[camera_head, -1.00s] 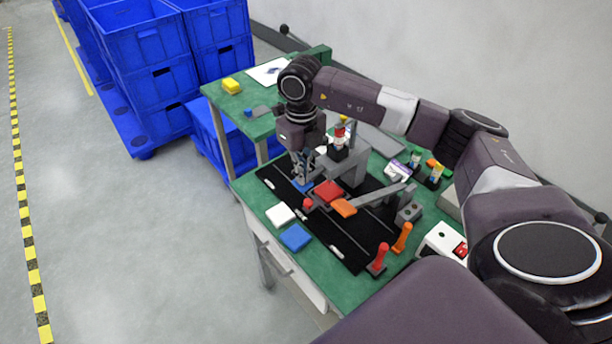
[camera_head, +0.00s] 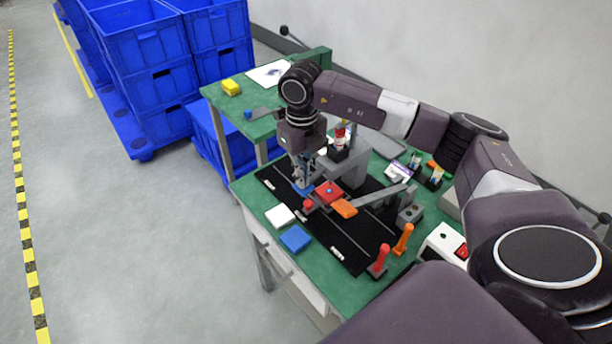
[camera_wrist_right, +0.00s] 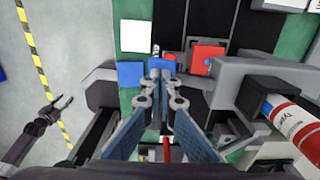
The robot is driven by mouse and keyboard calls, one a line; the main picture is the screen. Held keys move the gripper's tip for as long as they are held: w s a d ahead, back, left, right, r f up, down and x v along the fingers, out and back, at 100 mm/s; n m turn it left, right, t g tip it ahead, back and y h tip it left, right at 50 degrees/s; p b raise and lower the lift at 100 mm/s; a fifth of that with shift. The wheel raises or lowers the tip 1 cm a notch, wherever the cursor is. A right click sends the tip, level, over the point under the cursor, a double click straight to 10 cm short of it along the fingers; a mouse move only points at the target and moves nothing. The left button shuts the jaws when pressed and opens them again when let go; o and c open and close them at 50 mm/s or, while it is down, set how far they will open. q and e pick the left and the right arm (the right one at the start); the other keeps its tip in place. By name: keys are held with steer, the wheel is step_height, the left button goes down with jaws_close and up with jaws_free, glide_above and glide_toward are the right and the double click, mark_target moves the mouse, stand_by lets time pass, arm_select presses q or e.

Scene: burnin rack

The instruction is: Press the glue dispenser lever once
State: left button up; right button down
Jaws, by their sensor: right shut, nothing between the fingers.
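A glue dispenser (camera_head: 345,166) with a grey stand rises from the green bench, holding a red-and-white bottle (camera_head: 340,136). The bottle also shows at the right of the wrist view (camera_wrist_right: 290,118). My right gripper (camera_head: 303,183) points down beside the stand, its fingers together and empty. In the wrist view its fingertips (camera_wrist_right: 160,68) are beside a red plate (camera_wrist_right: 207,55). A blue piece (camera_wrist_right: 160,61) shows at the fingertips; I cannot tell if it is the dispenser lever or whether they touch. My left gripper (camera_wrist_right: 55,105) appears in the wrist view, fingers apart, away from the bench.
A grey arm with an orange end (camera_head: 345,208) and a red knob (camera_head: 308,204) are close to the right gripper. White (camera_head: 280,214) and blue (camera_head: 295,237) squares lie along the bench edge. Red (camera_head: 380,260) and orange (camera_head: 403,238) handles stand nearer me.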

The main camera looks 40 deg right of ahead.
step_height(320, 180, up, 11)
steer(key=p, duration=0.7)
steer(key=shift+a, duration=0.2)
stand_by(0.6)
stand_by(0.5)
